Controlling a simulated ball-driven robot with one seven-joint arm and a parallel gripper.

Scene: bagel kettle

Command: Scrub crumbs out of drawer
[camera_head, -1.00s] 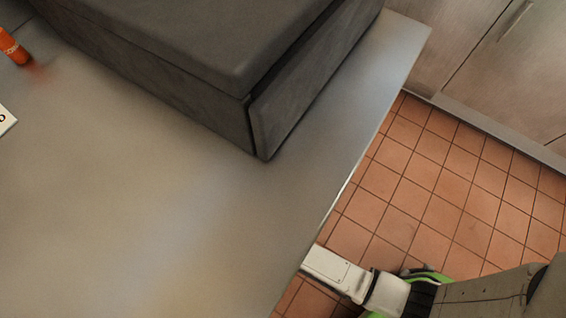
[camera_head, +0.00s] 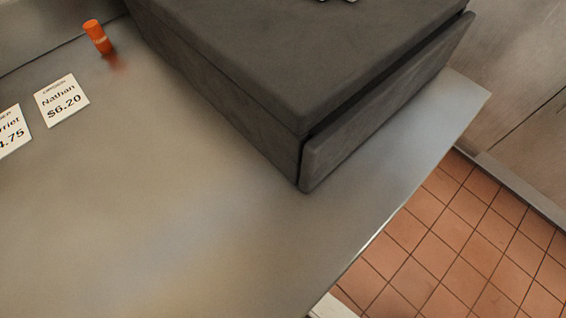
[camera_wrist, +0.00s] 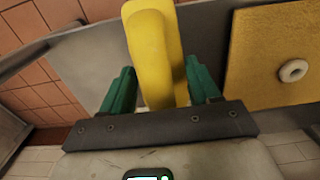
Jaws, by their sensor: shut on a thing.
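A dark grey box (camera_head: 290,70) sits on the metal counter in the head view. Its drawer front (camera_head: 385,105) is on the right side, with a narrow dark gap between it and the box. The drawer's inside and any crumbs are hidden from this angle. In the wrist view my gripper (camera_wrist: 160,68), with green fingers, is shut on a yellow handle-like thing (camera_wrist: 154,35). The far end of that thing is out of view. My gripper is not in the head view, so its place relative to the drawer cannot be told.
The counter (camera_head: 180,220) is clear in front of the box. An orange cylinder (camera_head: 97,37) and price cards (camera_head: 62,100) are at the left. Tiled floor (camera_head: 440,245) lies beyond the counter edge. A yellow-brown board (camera_wrist: 265,70) with a pale ring (camera_wrist: 293,71) shows in the wrist view.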

